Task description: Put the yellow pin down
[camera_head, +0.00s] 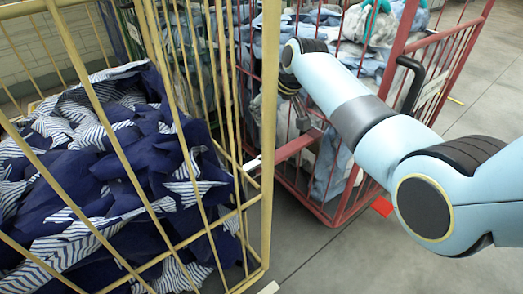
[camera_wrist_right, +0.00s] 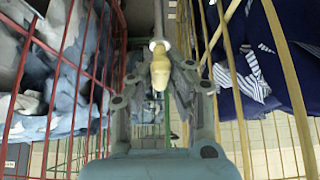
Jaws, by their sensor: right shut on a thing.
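The yellow pin (camera_wrist_right: 160,73) shows in the wrist view as a short, pale yellow piece with a whitish collar at its upper end. My right gripper (camera_wrist_right: 161,88) is shut on it, with a finger on each side. In the head view my right arm reaches in from the right, and its wrist is over the gap between the yellow cage (camera_head: 268,120) and the red cage (camera_head: 398,48). The pin cannot be made out there, and the gripper is mostly hidden behind the arm and bars. My left gripper is not in view.
The yellow cage holds navy and striped cloth (camera_head: 110,160). The red cage holds pale blue and grey cloth (camera_head: 357,50). Cage bars stand close on both sides of the gripper. Grey floor (camera_head: 335,262) is open at the front and right.

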